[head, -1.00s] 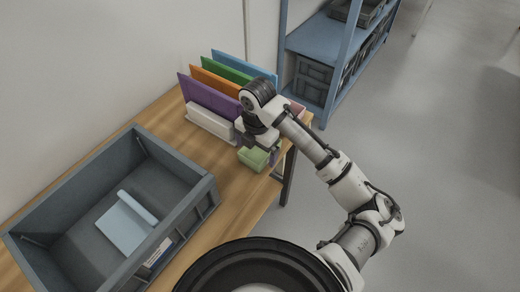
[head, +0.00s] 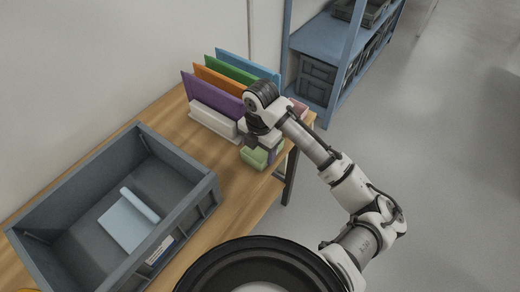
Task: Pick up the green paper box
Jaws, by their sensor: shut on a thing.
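The green paper box (head: 254,158) is at the right edge of the wooden table, in front of the file rack. My gripper (head: 262,150) reaches down over it from above and is shut on it. The wrist and fingers hide the box's top and far part. I cannot tell whether the box still touches the table.
A white rack (head: 211,121) with purple, orange, green and blue folders stands right behind the box. A grey bin (head: 196,199) with a light blue folded item (head: 128,222) fills the table's near left. A pink thing (head: 298,108) shows behind my wrist. Blue shelves (head: 325,40) stand beyond.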

